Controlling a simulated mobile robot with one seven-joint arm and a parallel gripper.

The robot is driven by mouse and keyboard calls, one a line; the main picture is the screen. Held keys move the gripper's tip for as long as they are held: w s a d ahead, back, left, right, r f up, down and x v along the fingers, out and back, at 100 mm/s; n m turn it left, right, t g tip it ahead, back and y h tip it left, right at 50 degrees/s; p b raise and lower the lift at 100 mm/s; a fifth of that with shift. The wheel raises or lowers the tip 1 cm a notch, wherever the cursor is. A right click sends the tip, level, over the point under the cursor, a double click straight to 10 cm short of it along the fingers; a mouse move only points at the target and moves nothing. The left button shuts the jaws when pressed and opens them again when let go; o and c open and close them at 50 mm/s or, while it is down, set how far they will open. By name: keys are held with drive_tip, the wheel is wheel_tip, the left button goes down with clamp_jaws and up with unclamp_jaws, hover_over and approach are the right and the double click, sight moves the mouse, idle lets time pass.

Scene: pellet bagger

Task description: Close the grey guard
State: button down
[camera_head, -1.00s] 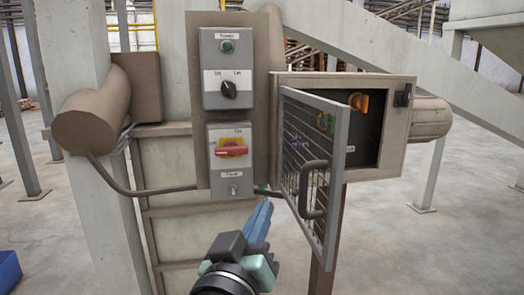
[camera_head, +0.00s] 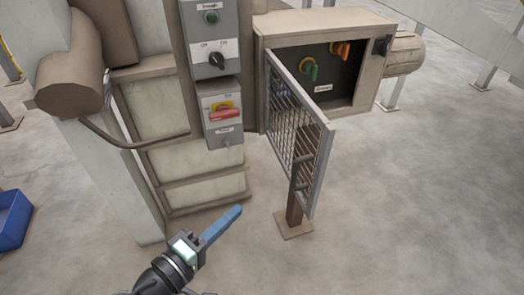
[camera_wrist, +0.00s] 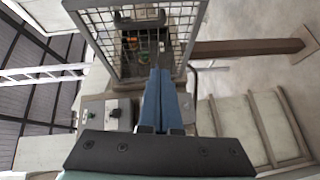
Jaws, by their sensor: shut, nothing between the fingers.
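The grey guard (camera_head: 297,130) is a wire-mesh door in a grey frame, hinged at the left side of an open box (camera_head: 275,38). It stands swung out toward me, with a dark handle (camera_head: 300,172) near its free edge. Inside the box are a green knob (camera_head: 308,69) and an orange knob (camera_head: 341,49). My gripper (camera_head: 237,210), with blue fingers, is shut and empty, left of and apart from the guard in the head view. In the wrist view the shut fingers (camera_wrist: 163,75) overlap the lower part of the mesh guard (camera_wrist: 112,48); contact cannot be told.
A grey control panel with a black switch (camera_head: 217,60) and a red handle (camera_head: 226,113) stands left of the box. A brown post (camera_head: 294,212) stands under the box. A blue bin (camera_head: 12,220) sits at the far left.

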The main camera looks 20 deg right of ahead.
drive_tip(key=w+d+r+p, duration=0.1)
drive_tip(key=w+d+p, duration=0.1)
drive_tip(key=d, duration=0.3)
drive_tip(key=w+d+n+h+p, duration=0.1)
drive_tip(key=d+p, duration=0.3)
drive_tip(key=d, duration=0.1)
drive_tip(key=shift+w+d+r, duration=0.35)
drive_tip(key=shift+d+r, duration=0.05)
